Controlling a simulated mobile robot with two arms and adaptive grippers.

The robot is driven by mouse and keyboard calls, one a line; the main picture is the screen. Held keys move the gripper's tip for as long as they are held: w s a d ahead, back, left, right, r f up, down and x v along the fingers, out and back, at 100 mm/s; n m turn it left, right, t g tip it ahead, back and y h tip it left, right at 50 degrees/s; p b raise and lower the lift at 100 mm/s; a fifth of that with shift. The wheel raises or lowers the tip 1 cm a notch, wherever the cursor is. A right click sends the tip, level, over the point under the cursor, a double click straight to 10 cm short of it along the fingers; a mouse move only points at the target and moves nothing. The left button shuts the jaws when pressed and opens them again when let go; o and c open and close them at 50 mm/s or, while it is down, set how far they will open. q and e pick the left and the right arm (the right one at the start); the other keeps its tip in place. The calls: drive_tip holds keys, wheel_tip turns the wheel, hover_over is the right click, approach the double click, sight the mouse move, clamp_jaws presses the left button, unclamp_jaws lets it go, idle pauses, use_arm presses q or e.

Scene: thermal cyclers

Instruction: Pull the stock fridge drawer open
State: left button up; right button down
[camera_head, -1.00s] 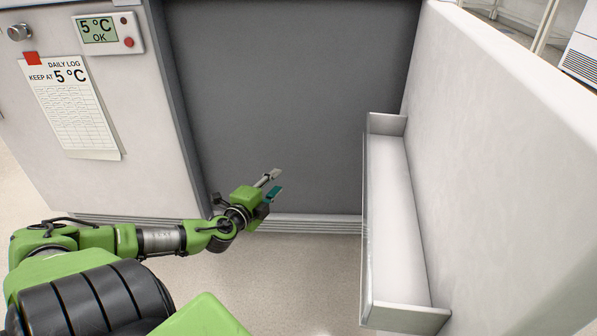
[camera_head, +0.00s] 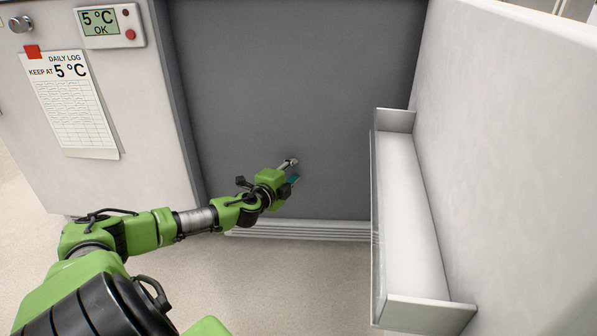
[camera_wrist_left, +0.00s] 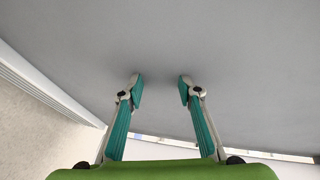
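The fridge has a pale left front (camera_head: 150,120) with a 5 °C display (camera_head: 100,22). A wide, plain dark grey panel (camera_head: 290,80) lies to the right of it. I see no drawer handle on this panel, and cannot tell whether it is the drawer front. My left gripper (camera_head: 292,171) is in front of the panel's lower part. In the left wrist view the left gripper (camera_wrist_left: 160,80) has its two teal-padded fingers apart, with nothing between them. They point at a smooth grey surface (camera_wrist_left: 160,40); contact cannot be told. My right gripper is out of view.
A pale door-like panel (camera_head: 510,150) with a narrow white shelf bin (camera_head: 415,215) stands out at the right. A ribbed strip (camera_head: 300,230) runs along the base. A daily log sheet (camera_head: 75,110) hangs at the left. The floor (camera_head: 270,285) in front is clear.

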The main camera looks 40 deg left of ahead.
sight(297, 168)
use_arm(q)
drive_tip(key=shift+b+x, duration=0.55)
drive_tip(key=shift+x, duration=1.2)
clamp_jaws()
